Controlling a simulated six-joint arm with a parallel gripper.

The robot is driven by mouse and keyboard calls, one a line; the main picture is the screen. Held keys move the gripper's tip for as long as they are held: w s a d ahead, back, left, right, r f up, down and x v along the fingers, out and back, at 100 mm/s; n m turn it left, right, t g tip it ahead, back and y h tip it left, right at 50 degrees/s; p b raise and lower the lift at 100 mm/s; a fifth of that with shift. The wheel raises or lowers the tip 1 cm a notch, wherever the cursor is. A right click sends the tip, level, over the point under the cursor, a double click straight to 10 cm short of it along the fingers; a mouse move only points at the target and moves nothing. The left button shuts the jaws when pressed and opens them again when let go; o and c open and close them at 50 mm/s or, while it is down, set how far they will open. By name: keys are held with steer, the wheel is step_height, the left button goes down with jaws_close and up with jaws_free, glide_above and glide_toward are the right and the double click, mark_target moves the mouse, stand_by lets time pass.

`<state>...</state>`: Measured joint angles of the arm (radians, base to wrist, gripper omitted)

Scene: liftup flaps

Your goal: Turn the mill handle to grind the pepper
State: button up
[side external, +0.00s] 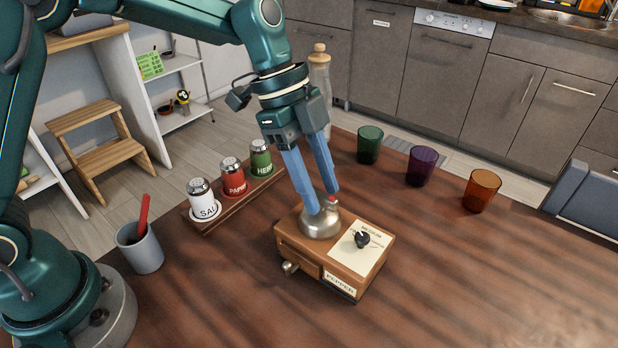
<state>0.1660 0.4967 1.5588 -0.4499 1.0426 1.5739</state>
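The pepper mill is a wooden box (318,266) with a "PEPPER" label and a rounded metal dome (320,226) on top. A small red tip (332,199), apparently the handle's knob, shows above the dome. My gripper (322,203) points down over the dome, its two blue fingers visibly apart. The left fingertip is in front of the dome; the right one is just above the red tip. The fingers hide most of the handle, and I cannot tell whether they touch it.
A rack (240,203) with salt, paprika and herb shakers stands left of the mill. A grey cup (140,250) with a red utensil is further left. Green (369,145), purple (421,166) and orange (481,190) cups stand behind right. The table right of the mill is clear.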

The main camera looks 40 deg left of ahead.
steer(key=shift+v, duration=2.6)
steer(key=s+a+r+n+t+y, duration=0.2)
steer(key=s+a+r+n+t, duration=0.3)
steer(key=s, duration=0.3)
steer(key=s+a+f+n+y, duration=0.2)
steer(key=s+a+f+n, duration=0.3)
steer(key=n, duration=0.7)
steer(key=shift+s+a+y, duration=0.3)
steer(key=shift+s+a, duration=0.25)
steer(key=shift+s, duration=0.65)
